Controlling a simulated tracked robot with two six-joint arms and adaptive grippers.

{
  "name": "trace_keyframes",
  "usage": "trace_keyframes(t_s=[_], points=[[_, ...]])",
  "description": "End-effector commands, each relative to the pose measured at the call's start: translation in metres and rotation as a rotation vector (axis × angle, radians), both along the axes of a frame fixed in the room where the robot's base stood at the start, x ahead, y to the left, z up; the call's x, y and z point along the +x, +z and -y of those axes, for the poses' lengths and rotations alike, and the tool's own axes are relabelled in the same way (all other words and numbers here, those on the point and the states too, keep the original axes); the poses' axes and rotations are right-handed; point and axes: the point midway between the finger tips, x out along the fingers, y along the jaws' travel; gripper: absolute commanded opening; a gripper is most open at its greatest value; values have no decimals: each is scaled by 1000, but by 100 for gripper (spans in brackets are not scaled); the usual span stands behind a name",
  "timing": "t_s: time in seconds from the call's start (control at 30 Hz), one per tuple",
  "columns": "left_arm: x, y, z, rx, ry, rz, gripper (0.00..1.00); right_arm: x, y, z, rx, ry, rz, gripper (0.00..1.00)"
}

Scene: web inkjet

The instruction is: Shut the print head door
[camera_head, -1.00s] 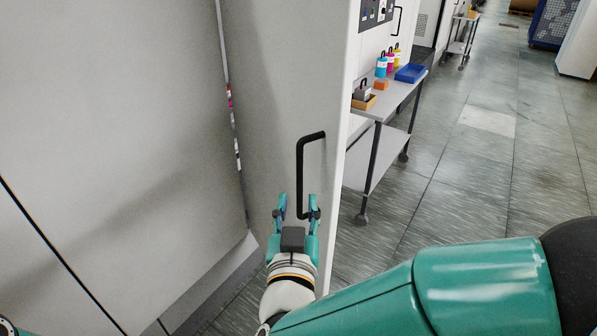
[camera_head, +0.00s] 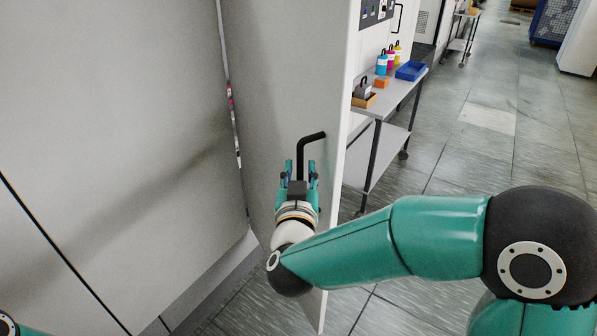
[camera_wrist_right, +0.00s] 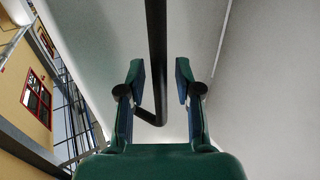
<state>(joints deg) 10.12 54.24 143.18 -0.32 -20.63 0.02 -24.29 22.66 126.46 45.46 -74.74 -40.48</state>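The print head door (camera_head: 290,90) is a tall pale panel that stands ajar, with a gap between its left side and the grey machine front. Its black bar handle (camera_head: 312,138) is on the face towards me. My right gripper (camera_head: 300,168) is at the lower part of the handle, fingers pointing up along the door. In the right wrist view the fingers (camera_wrist_right: 158,72) are spread, one on each side of the handle bar (camera_wrist_right: 156,50), with space on both sides. My left gripper is out of view; only a bit of my left arm shows at the bottom left.
A grey trolley (camera_head: 365,145) with ink bottles (camera_head: 382,64), a blue tray (camera_head: 410,71) and small boxes stands just behind the door to the right. The tiled floor (camera_head: 480,150) to the right is mostly clear. A blue cage cart (camera_head: 553,22) stands far off.

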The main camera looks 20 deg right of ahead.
Motion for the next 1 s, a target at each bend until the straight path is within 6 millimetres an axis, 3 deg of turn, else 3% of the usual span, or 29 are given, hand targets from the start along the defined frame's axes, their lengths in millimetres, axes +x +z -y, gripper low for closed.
trace_keyframes(t_s=[0.03,0.17,0.5,0.67,0.87,1.0], points=[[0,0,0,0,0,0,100,0,0,0,0,0,0,21],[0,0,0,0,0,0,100,0,0,0,0,-1,0,0],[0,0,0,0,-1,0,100,0,0,-3,0,0,0,0],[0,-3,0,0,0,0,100,1,0,5,3,4,2,0],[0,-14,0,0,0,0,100,10,-1,31,18,44,12,0],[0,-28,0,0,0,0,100,16,-1,64,17,93,17,0]])
